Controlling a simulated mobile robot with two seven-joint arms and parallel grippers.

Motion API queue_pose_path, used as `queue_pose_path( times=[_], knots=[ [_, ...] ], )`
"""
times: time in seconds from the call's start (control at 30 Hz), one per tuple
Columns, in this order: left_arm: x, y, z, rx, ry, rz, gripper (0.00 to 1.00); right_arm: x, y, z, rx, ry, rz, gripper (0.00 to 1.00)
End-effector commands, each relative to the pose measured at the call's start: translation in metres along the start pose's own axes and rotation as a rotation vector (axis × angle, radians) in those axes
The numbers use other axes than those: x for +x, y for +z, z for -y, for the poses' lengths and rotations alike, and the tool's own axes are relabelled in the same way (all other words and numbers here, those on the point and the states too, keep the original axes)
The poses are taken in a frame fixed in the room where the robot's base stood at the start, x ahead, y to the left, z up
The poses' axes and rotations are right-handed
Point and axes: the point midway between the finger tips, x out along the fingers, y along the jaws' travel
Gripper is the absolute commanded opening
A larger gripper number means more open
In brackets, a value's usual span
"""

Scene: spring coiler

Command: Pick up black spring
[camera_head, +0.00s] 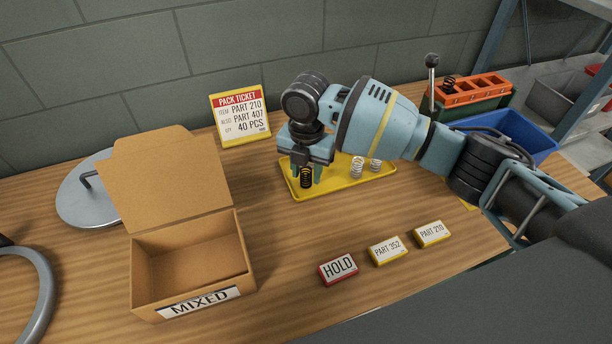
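A black spring (306,178) stands upright at the left part of a yellow tray (345,185). My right gripper (307,172) is right above the tray and points down. Its two fingers are on either side of the black spring and look spread wider than it. The exact gap between fingers and spring is too small to see well. My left gripper is not in view.
Pale springs (357,166) stand farther right in the tray. An open cardboard box (190,262) marked MIXED is front left. Labels HOLD (338,269), PART 352 (388,250) and PART 210 (432,234) lie in front. A pack ticket (240,115) stands behind. A blue bin (520,132) is at right.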

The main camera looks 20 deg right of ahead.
Motion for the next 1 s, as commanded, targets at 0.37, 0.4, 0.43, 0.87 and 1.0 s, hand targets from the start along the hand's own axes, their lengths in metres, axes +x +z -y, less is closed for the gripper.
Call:
queue_pose_path(
  times=[0.37,0.4,0.43,0.87,1.0],
  knots=[
    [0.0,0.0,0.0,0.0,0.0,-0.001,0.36,-0.001,0.0,0.0,0.0,0.0,0.0,0.02],
    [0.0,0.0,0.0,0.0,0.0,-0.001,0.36,-0.001,0.0,0.0,0.0,0.0,0.0,0.02],
    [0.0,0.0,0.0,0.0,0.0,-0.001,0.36,-0.001,0.0,0.0,0.0,0.0,0.0,0.02],
    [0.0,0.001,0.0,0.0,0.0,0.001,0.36,-0.035,0.0,-0.001,0.0,0.003,0.001,0.02],
    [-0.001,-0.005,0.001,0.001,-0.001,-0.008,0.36,-0.039,-0.004,0.024,0.0,0.001,0.001,0.02]
  ],
)
